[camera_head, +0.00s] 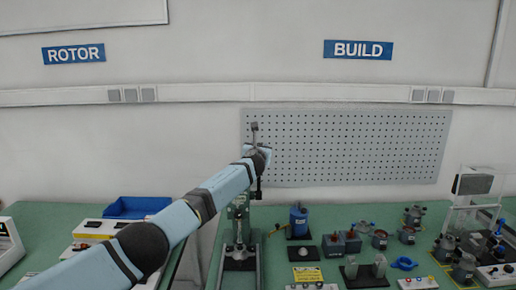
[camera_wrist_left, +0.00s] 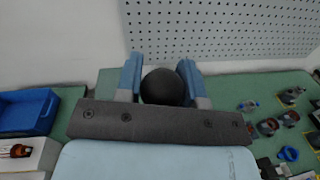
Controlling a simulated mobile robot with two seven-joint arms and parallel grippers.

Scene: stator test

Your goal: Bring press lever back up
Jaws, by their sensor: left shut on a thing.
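The press (camera_head: 240,254) stands upright on the green bench near the middle of the head view. Its upper part is mostly hidden behind my left arm. My left gripper (camera_head: 258,153) is high up at the top of the press, in front of the pegboard. In the left wrist view its two blue fingers (camera_wrist_left: 161,75) are on either side of the round black knob of the press lever (camera_wrist_left: 163,88), shut on it. The lever's shaft is hidden in that view. My right gripper is not in view.
A blue bin (camera_head: 136,207) stands on the bench to the left. A perforated board (camera_head: 350,145) is on the wall behind.

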